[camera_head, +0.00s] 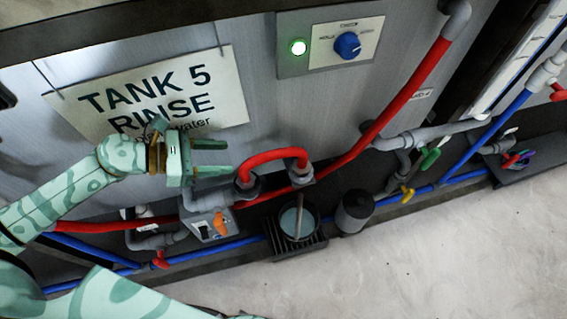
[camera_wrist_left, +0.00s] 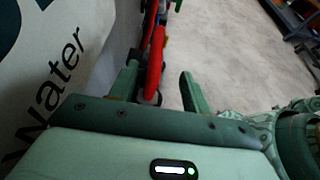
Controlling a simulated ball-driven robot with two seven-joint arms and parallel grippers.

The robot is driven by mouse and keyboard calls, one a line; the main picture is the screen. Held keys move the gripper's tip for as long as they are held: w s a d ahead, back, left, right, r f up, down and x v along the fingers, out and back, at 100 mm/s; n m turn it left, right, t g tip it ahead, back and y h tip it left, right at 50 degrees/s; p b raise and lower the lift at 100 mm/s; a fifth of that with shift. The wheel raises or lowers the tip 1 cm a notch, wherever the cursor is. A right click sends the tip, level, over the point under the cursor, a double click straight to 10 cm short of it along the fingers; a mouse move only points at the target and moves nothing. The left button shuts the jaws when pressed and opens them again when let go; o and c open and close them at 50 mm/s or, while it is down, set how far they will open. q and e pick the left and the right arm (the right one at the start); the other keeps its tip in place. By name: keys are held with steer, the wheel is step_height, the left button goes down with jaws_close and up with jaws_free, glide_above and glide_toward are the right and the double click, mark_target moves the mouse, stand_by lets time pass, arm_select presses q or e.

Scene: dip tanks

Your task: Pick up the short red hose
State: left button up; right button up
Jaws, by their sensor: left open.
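The short red hose (camera_head: 272,155) is a small arch between two dark grey fittings on the pipework below the tank panel in the head view. Both its ends sit in the fittings. My left gripper (camera_head: 228,157) is open, just left of the arch, its fingers pointing right towards it. In the left wrist view, red hose (camera_wrist_left: 155,62) shows beyond and between the two spread fingers of the left gripper (camera_wrist_left: 160,75); which hose each red part belongs to is hard to tell there. Nothing is held. My right gripper is not in view.
A long red hose (camera_head: 405,92) runs up right of the arch. Below are a grey box with an orange handle (camera_head: 221,222), a round cup (camera_head: 298,222) on a black grate and a dark canister (camera_head: 354,211). A Tank 5 Rinse sign (camera_head: 215,85) hangs behind. The floor (camera_head: 440,260) is clear.

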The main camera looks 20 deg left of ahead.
mark_target(260, 156)
arm_select(q)
steer(key=b+x, duration=0.1)
steer(key=x, duration=0.6)
steer(key=shift+w+d+f, duration=0.15)
steer(key=shift+w+f, duration=0.05)
steer(key=shift+w+d+f+b, duration=0.2)
steer(key=shift+w+d+b, duration=0.1)
steer(key=shift+d+b, duration=0.1)
steer(key=shift+w+d+f+b, duration=0.2)
steer(key=shift+w+d+b, duration=0.15)
steer(key=shift+d, duration=0.1)
steer(key=b+x, duration=0.1)
steer(key=x, duration=0.2)
steer(key=shift+w+r, duration=0.1)
steer(key=shift+w, duration=0.05)
steer(key=shift+w+d, duration=0.1)
steer(key=shift+d, duration=0.1)
jaws_close()
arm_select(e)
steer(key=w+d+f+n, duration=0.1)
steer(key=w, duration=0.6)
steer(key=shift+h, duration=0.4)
arm_select(q)
steer(key=shift+r, duration=0.1)
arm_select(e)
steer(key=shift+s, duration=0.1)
